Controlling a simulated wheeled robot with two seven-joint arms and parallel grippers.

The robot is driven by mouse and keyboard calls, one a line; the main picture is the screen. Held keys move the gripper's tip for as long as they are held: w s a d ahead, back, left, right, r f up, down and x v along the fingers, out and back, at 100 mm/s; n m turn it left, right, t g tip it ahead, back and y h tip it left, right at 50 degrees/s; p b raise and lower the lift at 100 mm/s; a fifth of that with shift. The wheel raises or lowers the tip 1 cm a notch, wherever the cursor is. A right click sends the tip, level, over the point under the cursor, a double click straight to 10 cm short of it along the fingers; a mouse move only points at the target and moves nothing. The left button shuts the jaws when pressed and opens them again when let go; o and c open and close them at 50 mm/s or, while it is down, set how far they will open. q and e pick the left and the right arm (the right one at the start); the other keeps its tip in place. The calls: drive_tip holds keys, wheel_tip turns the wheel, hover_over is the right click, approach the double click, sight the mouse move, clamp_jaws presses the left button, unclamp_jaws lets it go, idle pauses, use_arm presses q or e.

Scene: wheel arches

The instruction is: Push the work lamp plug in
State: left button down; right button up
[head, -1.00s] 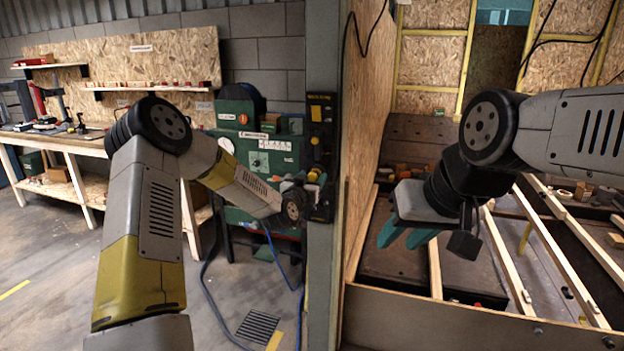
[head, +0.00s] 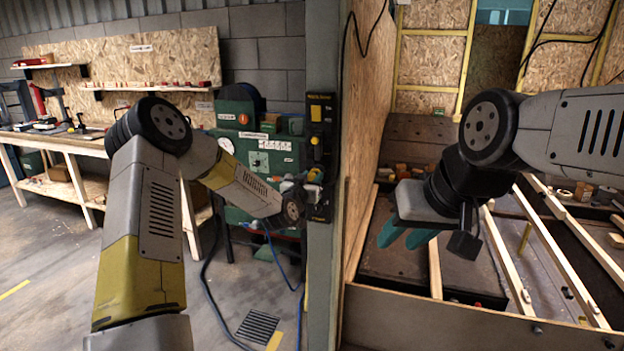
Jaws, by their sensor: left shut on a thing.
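A black panel (head: 320,130) with yellow fittings is fixed upright on the edge of the post in the middle. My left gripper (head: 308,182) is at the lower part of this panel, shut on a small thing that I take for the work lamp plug. My own wrist and the small size hide the plug's outline, and I cannot tell how deep it sits. My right gripper (head: 405,236), with teal fingers spread apart, hangs empty over the timber-framed bay on the right.
A green machine (head: 262,150) with a dial stands behind my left forearm. A blue cable (head: 283,262) hangs below the panel to the floor. A wooden workbench (head: 70,145) is at far left. A plywood wall (head: 366,130) separates the bay with pale timber bars (head: 509,256).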

sight(315, 171)
idle(0.9)
use_arm(q)
drive_tip(key=x, duration=0.3)
drive_tip(key=shift+w, duration=0.2)
drive_tip(key=c, duration=1)
unclamp_jaws()
drive_tip(key=shift+d, duration=0.1)
drive_tip(key=shift+v, duration=3.9)
